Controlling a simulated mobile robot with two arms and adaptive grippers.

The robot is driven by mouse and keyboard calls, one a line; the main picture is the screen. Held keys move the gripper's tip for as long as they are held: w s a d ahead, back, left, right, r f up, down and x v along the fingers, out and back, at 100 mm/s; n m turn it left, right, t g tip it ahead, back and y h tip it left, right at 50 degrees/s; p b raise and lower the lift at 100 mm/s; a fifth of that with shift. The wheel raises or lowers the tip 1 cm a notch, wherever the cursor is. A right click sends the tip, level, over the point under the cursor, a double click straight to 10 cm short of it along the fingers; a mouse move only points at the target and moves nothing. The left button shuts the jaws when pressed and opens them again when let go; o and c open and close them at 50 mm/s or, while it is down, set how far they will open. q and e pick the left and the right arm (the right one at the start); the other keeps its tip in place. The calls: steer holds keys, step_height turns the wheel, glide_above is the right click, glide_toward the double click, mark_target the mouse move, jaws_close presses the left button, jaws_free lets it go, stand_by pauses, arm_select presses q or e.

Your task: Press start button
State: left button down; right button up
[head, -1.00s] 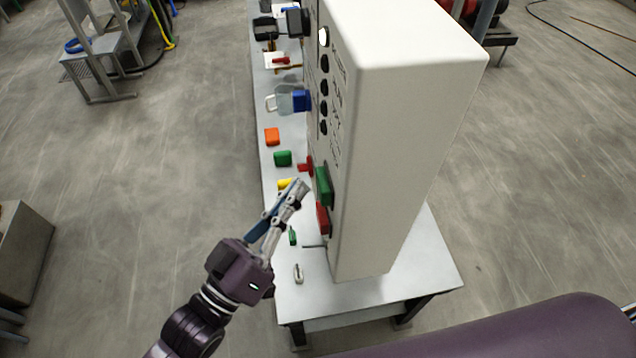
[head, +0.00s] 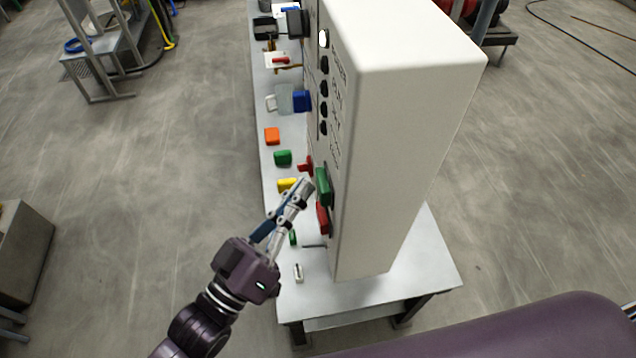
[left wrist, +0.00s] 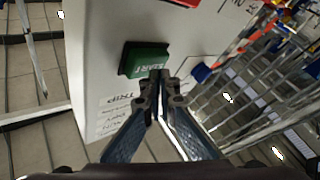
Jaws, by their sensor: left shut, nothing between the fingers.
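The green start button (head: 324,187) sticks out from the side of the tall white control cabinet (head: 410,140), just above a red button (head: 322,218). In the left wrist view the green button (left wrist: 146,59) shows the word START. My left gripper (head: 306,186) is shut and empty. Its fingertips are at the green button, and in the left wrist view the closed tips (left wrist: 160,76) overlap its lower edge. I cannot tell for sure whether they touch it. My right gripper is not in view.
The cabinet stands on a white table (head: 430,260). Yellow (head: 287,185), green (head: 283,158) and orange (head: 272,136) blocks sit along the table's left side. A blue part (head: 301,100) juts from the cabinet farther back.

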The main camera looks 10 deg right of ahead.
arm_select(q)
steer(key=shift+d, duration=0.65)
stand_by(0.6)
steer(key=shift+a, duration=1.05)
steer(key=a, duration=0.5)
steer(key=shift+p, duration=0.4)
steer(key=shift+f, duration=0.1)
stand_by(0.5)
